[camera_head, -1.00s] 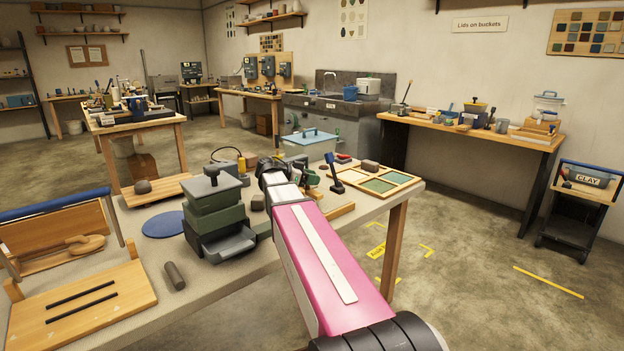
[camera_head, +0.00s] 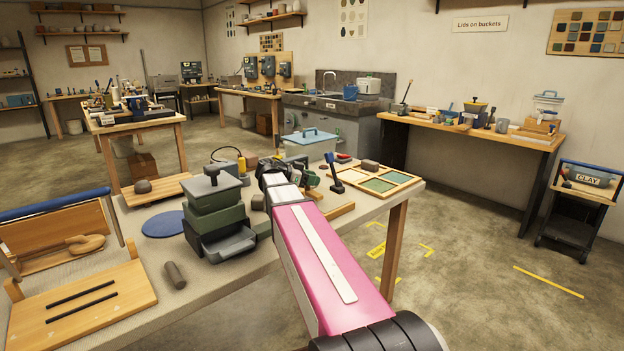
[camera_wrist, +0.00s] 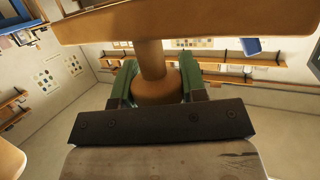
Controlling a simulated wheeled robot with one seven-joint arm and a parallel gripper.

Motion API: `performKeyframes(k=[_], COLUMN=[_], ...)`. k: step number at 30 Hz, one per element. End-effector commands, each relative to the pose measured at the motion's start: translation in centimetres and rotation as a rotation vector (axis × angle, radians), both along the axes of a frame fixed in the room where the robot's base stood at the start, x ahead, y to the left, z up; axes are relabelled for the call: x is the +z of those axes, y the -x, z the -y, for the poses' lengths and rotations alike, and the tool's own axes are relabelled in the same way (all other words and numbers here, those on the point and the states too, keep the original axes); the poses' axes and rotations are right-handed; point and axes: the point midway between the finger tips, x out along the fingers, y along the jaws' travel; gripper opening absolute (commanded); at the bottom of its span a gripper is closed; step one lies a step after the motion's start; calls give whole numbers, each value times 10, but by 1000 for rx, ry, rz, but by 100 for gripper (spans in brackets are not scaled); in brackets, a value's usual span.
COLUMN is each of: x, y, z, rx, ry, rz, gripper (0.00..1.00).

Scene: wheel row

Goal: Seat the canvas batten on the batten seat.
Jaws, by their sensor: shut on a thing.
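The batten (camera_wrist: 190,22) appears as a wide wooden bar across the top of that view. Its post runs from the bar to a round wooden collar between the fingers. In the head view my pink arm reaches over the table, and its wrist hides most of the gripper and what it holds. I cannot pick out the batten seat for sure. A pale wooden strip (camera_head: 341,211) shows just right of my arm, at the table's edge.
A stack of green-grey boxes (camera_head: 213,212) stands left of my arm. A blue disc (camera_head: 163,224), a dark cylinder (camera_head: 175,275) and a wooden board (camera_head: 125,290) with two black strips lie farther left. A framed tray of green and tan panels (camera_head: 388,178) lies to the right.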

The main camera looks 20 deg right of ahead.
Motion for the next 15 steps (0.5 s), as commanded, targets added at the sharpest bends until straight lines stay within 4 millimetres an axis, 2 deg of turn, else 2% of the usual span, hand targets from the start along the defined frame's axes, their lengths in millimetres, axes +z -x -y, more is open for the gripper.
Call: performKeyframes(k=[15], x=[-6], y=[0], z=[0], rx=[0], ry=[0], rz=[1], gripper=[14])
